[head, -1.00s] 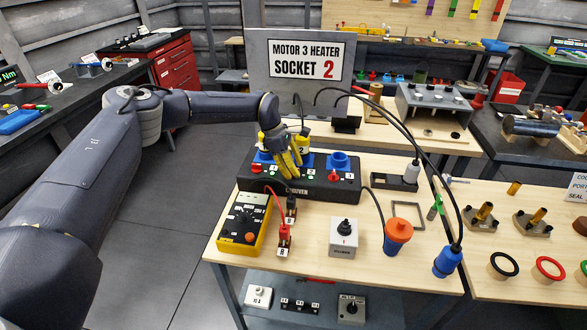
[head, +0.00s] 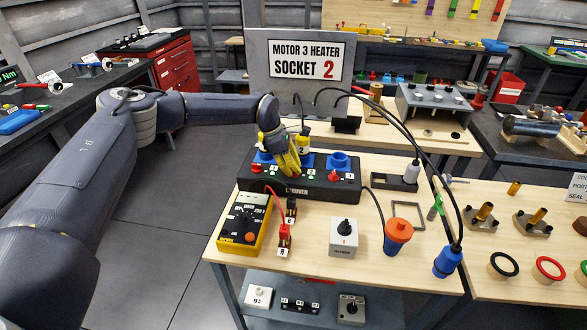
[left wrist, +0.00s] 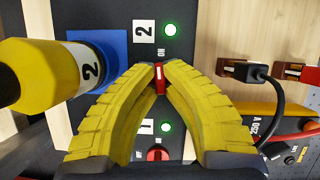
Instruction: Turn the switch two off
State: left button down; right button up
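The black switch box (head: 315,192) stands on the workbench with blue sockets and red switches. My left gripper (head: 297,174) points down at its middle. In the left wrist view the yellow fingertips (left wrist: 160,68) are closed to either side of red switch two (left wrist: 160,80), which shows as a narrow bar pointing towards the "ON" mark. The green light (left wrist: 170,29) by label 2 is lit. A yellow plug marked 2 (left wrist: 80,70) sits in the blue socket beside it. Switch one (left wrist: 158,155) lies between the finger bases, its green light (left wrist: 165,127) lit. My right gripper is out of view.
A yellow multimeter (head: 243,225), a grey switch unit (head: 343,238) and an orange plug (head: 398,236) stand before the box. Black cables arch to a blue connector (head: 448,262) at the right. A sign (head: 307,62) reading "Socket 2" stands behind.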

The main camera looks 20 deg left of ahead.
pick_arm(q)
jog(key=n, duration=0.2)
jog(key=n+t, duration=0.1)
jog(key=n, duration=0.1)
jog(key=shift+s+d+t+y, duration=0.1)
jog(key=shift+s+t+y, duration=0.05)
jog(key=shift+t+y, duration=0.2)
jog(key=n+t+y, duration=0.1)
jog(key=n, duration=0.3)
jog(key=n+y, duration=0.1)
jog(key=n, duration=0.3)
jog(key=shift+d+y, duration=0.1)
jog(key=shift+y, duration=0.25)
jog(key=shift+n+t+y, duration=0.25)
jog(key=shift+n+y, duration=0.45)
jog(key=shift+n, duration=1.4)
jog(key=shift+f, duration=0.1)
jog(key=c, duration=1.5)
grip_release()
jog(key=v, duration=1.2)
jog(key=shift+d, duration=0.2)
jog(key=shift+n, duration=0.3)
